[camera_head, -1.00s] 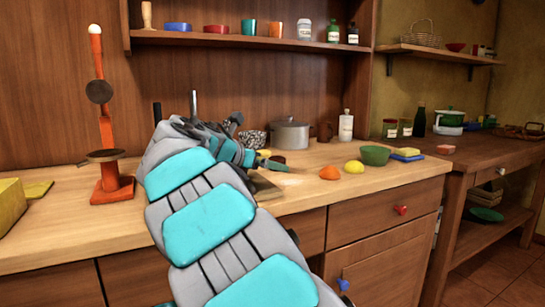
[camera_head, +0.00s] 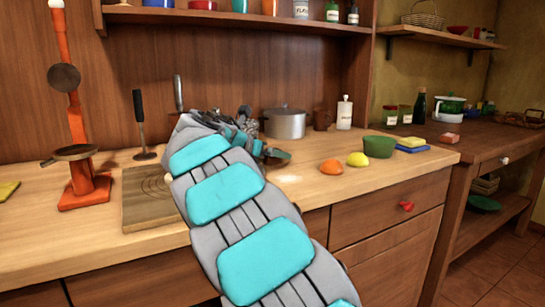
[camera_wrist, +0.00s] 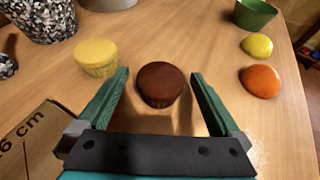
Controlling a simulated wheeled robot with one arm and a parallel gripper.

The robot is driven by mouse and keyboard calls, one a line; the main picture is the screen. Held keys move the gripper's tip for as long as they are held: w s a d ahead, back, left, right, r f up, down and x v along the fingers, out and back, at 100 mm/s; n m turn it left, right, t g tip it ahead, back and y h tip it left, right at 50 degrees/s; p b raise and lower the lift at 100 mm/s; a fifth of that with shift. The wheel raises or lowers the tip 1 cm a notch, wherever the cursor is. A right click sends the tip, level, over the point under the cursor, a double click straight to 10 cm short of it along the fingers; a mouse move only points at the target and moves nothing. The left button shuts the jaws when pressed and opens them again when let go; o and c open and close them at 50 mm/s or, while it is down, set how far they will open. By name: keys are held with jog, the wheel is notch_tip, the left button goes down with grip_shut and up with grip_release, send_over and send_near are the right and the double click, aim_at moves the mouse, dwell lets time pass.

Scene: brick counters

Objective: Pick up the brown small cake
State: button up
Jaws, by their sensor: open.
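The brown small cake (camera_wrist: 162,86) stands upright on the wooden counter in the wrist view. My gripper (camera_wrist: 160,75) is open, with one green finger on the left of the cake and one on the right. Gaps show on both sides, so neither finger visibly touches it. A yellow small cake (camera_wrist: 96,57) stands just outside the left finger. In the head view my gripper is small and partly hidden by my arm, near the pot, and the cake is hard to make out there.
An orange fruit (camera_wrist: 260,81), a lemon (camera_wrist: 257,45) and a green bowl (camera_wrist: 255,13) stand to the right. A speckled pot (camera_wrist: 42,18) is at the far left. A grey lidded pot (camera_head: 285,122) stands behind. A cutting board (camera_head: 150,198) lies left of my arm.

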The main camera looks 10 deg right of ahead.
jog(key=shift+w+d+f, duration=0.15)
jog(key=shift+w+d, duration=0.2)
jog(key=shift+d, duration=0.05)
jog(key=shift+c, duration=0.2)
jog(key=c, duration=1.3)
jog(key=shift+c, duration=0.2)
